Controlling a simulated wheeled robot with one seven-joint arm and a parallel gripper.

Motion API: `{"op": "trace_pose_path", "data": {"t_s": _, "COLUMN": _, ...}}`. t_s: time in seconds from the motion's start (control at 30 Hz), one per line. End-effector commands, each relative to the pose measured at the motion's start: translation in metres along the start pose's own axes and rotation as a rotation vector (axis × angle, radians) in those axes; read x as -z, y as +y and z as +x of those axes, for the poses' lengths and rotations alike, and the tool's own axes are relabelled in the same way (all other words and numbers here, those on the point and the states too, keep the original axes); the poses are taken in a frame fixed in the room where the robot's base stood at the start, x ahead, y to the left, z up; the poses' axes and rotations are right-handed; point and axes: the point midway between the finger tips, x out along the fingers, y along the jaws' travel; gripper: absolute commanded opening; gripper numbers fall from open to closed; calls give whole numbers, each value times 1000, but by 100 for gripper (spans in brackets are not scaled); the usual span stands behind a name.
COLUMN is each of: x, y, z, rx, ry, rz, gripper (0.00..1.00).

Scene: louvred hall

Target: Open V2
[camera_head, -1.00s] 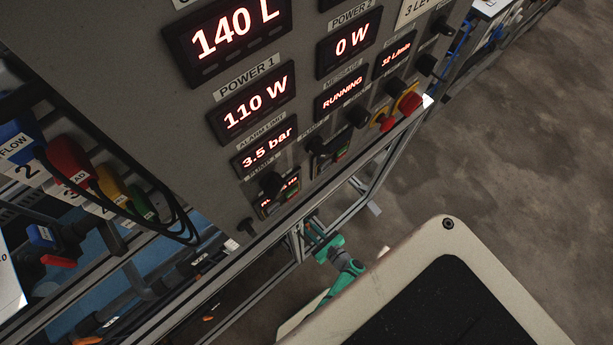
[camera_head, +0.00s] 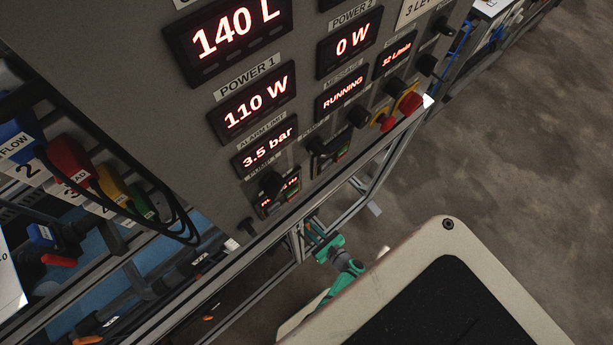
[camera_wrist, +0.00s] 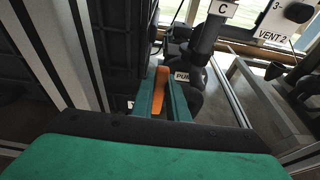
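In the wrist view, an orange lever (camera_wrist: 161,88) stands upright between the two teal fingers of my gripper (camera_wrist: 164,102). The fingers are close together, with the lever filling the narrow gap between them. The lever's lower end and whatever it is mounted on are hidden by the fingers and the gripper body. I can read no V2 label in either view. In the head view, a teal part of my arm (camera_head: 345,265) shows below the control panel; my fingertips cannot be made out there.
A grey control panel (camera_head: 200,155) with lit red displays and knobs overhangs the frame. A red emergency button (camera_head: 409,102) sits at its edge. In the wrist view, dark pipework (camera_wrist: 208,45) and a VENT 2 tag (camera_wrist: 272,35) stand close on the right. Floor at the head view's right is clear.

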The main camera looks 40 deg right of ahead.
Motion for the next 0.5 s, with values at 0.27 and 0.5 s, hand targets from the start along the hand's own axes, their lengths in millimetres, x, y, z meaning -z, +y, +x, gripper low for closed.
{"op": "trace_pose_path", "data": {"t_s": 0.27, "x": -3, "y": 0, "z": 2, "rx": -5, "ry": -6, "rz": -4, "gripper": 36}}
{"op": "trace_pose_path", "data": {"t_s": 0.5, "x": 0, "y": 0, "z": -7, "rx": -1, "ry": -3, "rz": -2, "gripper": 36}}
